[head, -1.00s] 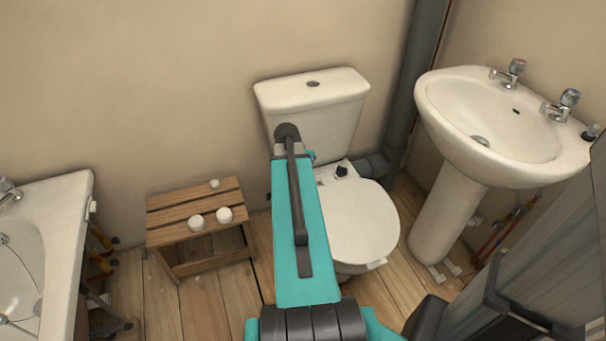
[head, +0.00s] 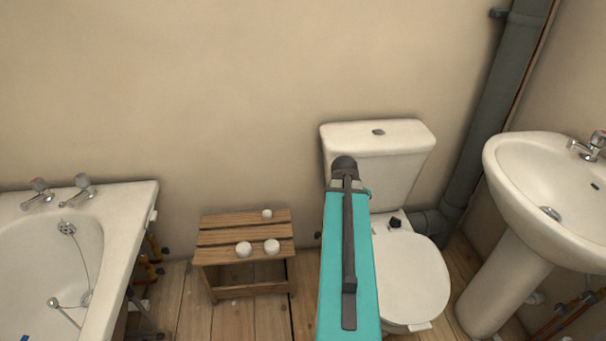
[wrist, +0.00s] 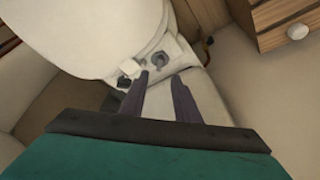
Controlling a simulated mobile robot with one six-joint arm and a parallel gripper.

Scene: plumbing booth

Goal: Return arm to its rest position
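My arm (head: 347,265), teal with a dark bar along it, reaches up the middle of the head view in front of the toilet (head: 412,280). In that view my gripper cannot be made out. In the wrist view my gripper (wrist: 160,75) has two dark fingers apart with nothing between them. They point toward the back of the toilet (wrist: 85,30), near the seat hinge and a small dark fitting (wrist: 160,58). Whether the fingers touch anything cannot be told.
A slatted wooden stool (head: 222,237) with small white pieces on top stands left of the toilet. A bathtub (head: 130,215) is at far left. A pedestal basin (head: 510,190) and a grey pipe (head: 490,110) are at right. Floorboards show between tub and stool.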

